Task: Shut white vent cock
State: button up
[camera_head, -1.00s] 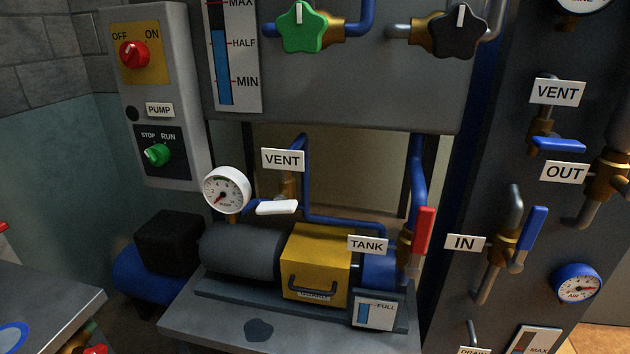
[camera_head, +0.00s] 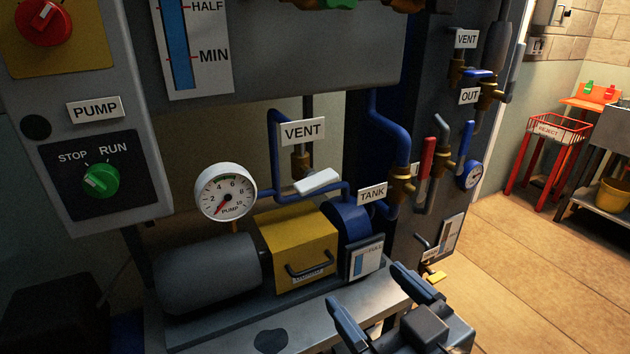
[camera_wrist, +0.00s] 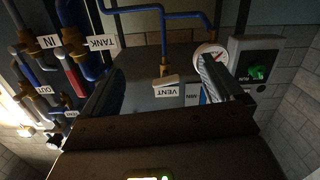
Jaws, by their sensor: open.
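The white vent cock has a flat white lever (camera_head: 317,181) lying roughly level on a brass valve body (camera_head: 301,162), below a VENT label (camera_head: 303,132). It stands behind the yellow pump block, right of the pump gauge. The lever also shows, upside down, in the wrist view (camera_wrist: 165,79), ahead of my gripper and between its fingers in the picture. My gripper (camera_head: 381,300) is open and empty at the lower right of the head view, nearer the camera and apart from the lever. Its two fingers also show in the wrist view (camera_wrist: 160,88).
The pump gauge (camera_head: 225,192) stands left of the lever. The yellow block (camera_head: 294,247) with a dark handle lies below it. A blue pipe (camera_head: 392,130) and red lever (camera_head: 426,157) stand to the right. Open floor (camera_head: 540,270) lies farther right.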

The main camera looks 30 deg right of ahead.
jog(key=n+t+b, duration=0.1)
send_near(312, 176)
jog(key=w, duration=0.3)
jog(key=shift+w+f, duration=0.1)
jog(key=shift+w, duration=0.1)
jog(key=w, duration=0.7)
jog(key=shift+w+d, duration=0.1)
jog(key=shift+w, duration=0.15)
